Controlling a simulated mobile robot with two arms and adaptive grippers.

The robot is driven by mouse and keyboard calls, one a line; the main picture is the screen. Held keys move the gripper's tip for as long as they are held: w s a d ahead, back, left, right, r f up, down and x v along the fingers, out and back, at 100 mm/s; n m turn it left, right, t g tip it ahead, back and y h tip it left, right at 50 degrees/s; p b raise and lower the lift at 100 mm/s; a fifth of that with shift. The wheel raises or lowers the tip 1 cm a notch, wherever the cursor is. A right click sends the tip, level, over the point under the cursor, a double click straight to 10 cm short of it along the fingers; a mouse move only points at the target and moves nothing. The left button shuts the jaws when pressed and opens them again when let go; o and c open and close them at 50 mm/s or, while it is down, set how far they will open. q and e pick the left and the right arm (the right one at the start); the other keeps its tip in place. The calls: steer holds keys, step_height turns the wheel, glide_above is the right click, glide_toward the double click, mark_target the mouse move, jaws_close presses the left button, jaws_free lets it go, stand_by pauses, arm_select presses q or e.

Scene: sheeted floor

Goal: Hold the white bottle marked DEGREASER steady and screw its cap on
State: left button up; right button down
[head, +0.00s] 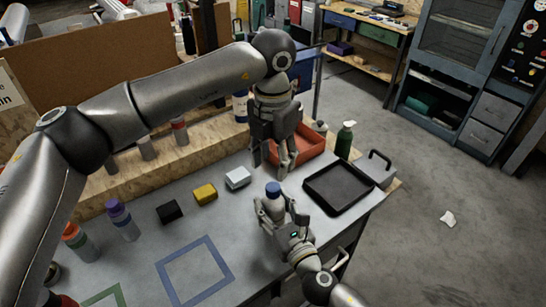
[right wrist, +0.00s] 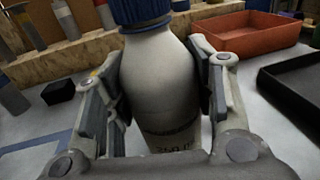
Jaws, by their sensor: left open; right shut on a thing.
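The white bottle (right wrist: 160,85) stands upright between the fingers of my right gripper (head: 275,212), which is shut on its body. Part of its dark lettering shows low on the body in the right wrist view, but I cannot read the name. The blue cap (head: 273,188) sits on top of the bottle, and its lower part shows in the right wrist view (right wrist: 140,12). I cannot tell how tight it is. My left gripper (head: 287,170) is open and empty, pointing down above and behind the cap in the head view, apart from it.
A black tray (head: 340,205) and a green pump bottle (head: 344,141) are to the right. A red bin (head: 312,150) is behind the left gripper. White (head: 238,177), yellow (head: 205,194) and black (head: 169,211) blocks line the left. A blue outlined square (head: 195,272) is bare.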

mark_target(273, 187)
arm_select(q)
steer(key=shift+n, duration=0.5)
steer(key=shift+f, duration=4)
jaws_close()
steer(key=shift+m, duration=1)
steer(key=shift+o, duration=0.5)
jaws_free()
